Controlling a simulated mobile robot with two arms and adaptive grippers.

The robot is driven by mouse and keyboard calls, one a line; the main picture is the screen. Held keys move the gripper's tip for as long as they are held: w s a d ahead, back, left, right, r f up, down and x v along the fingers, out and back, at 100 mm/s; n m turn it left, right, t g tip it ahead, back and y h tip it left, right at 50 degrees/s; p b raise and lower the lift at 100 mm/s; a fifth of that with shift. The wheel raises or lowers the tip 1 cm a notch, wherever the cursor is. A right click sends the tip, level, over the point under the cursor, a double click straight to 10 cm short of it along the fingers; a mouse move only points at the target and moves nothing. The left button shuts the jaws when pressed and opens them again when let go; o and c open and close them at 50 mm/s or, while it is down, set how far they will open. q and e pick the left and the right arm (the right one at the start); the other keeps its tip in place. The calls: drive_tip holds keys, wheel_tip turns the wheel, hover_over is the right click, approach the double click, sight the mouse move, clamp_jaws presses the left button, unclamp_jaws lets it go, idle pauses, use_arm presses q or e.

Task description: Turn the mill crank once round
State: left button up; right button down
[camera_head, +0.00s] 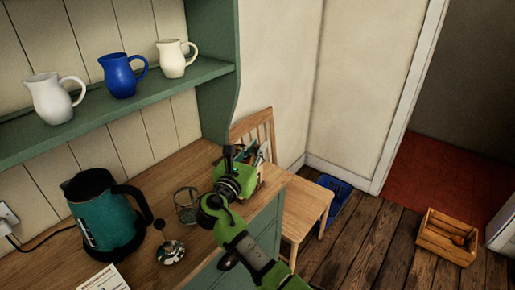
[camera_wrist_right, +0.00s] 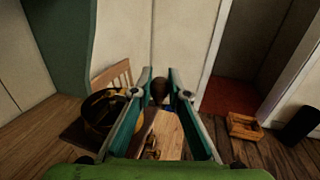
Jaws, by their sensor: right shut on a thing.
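My right gripper (camera_wrist_right: 159,92) is shut on the brown, rounded crank knob (camera_wrist_right: 159,90), which sits between the fingertips in the right wrist view. The mill (camera_wrist_right: 100,115) is to the left of the fingers there, a dark and brassy round body partly hidden by the left finger. The crank arm between knob and mill is hard to make out. In the head view my right gripper (camera_head: 246,154) is at the far right end of the wooden counter, and my own green wrist covers most of the mill. My left gripper is not in view.
A teal kettle (camera_head: 98,215), a glass (camera_head: 186,205) and a small round knobbed object (camera_head: 171,251) stand on the counter (camera_head: 150,185). A wooden chair (camera_head: 305,205) stands beside it. Jugs (camera_head: 121,76) stand on the green shelf (camera_head: 150,92) above. A crate (camera_head: 447,236) is on the floor.

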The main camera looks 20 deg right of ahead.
drive_tip(key=c, duration=1.9)
unclamp_jaws()
drive_tip(key=v, duration=0.7)
drive_tip(key=shift+s+a, duration=0.2)
